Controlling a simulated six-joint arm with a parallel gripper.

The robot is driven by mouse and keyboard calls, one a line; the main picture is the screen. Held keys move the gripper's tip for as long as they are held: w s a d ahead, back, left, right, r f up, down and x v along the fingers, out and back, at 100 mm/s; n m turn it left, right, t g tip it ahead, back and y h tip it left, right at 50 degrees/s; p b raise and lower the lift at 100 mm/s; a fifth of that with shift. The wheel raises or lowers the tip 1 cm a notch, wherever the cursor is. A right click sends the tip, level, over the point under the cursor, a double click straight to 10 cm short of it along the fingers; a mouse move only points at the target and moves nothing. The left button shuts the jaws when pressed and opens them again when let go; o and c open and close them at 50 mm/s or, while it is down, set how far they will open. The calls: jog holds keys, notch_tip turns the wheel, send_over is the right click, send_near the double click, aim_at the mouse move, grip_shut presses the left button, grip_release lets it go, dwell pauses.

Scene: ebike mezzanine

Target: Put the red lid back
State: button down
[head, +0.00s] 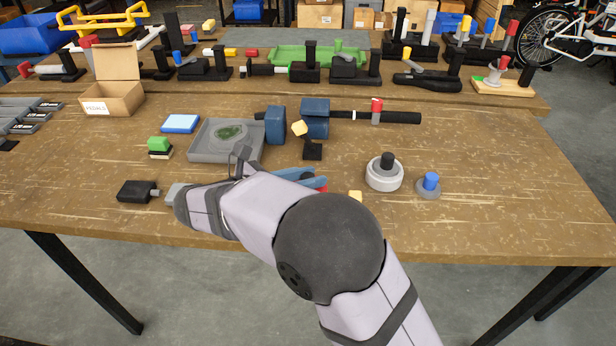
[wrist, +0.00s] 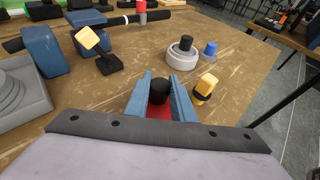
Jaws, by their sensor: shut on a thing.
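The red lid (wrist: 160,114) shows in the wrist view as a red patch below a black knob (wrist: 159,90). My gripper (wrist: 160,86) has its two blue fingers on either side of the knob and is shut on the lid. In the head view a red part of the lid (head: 321,186) shows beside my blue fingers (head: 300,175), near the table's front edge. My arm hides much of the lid there. I cannot tell whether it touches the table.
A white round piece with a black knob (head: 385,173) and a grey one with a blue knob (head: 429,186) stand to the right. A yellow-topped piece (wrist: 205,88) is close by my right finger. A grey tray (head: 199,155) and blue clamp blocks (head: 275,125) stand behind. The table's right side is clear.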

jog(key=shift+f, duration=0.4)
jog(key=shift+f, duration=0.15)
jog(key=c, duration=1.5)
grip_release()
